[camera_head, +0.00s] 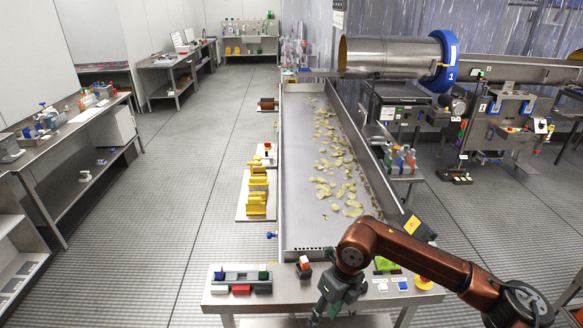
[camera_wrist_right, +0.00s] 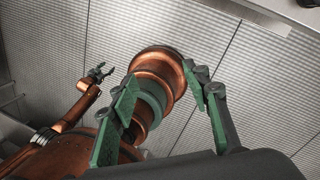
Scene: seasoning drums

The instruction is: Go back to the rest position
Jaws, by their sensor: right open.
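My right arm comes in from the right in the head view, and its gripper (camera_head: 330,303) points down at the front edge of the near table. In the right wrist view the two green fingers of this gripper (camera_wrist_right: 160,72) are spread apart with nothing held between them. A copper part of my own body shows behind the fingers. My left gripper is out of the head view. It shows small at the left of the right wrist view (camera_wrist_right: 97,72), out over the floor, with its dark fingers apart and empty.
The near table (camera_head: 330,297) holds a block rack (camera_head: 241,279) and some buttons. A conveyor tray (camera_head: 305,180) with yellow chips runs away behind it. A metal drum (camera_head: 390,56) with a blue ring stands at back right. The left aisle floor (camera_head: 190,170) is clear.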

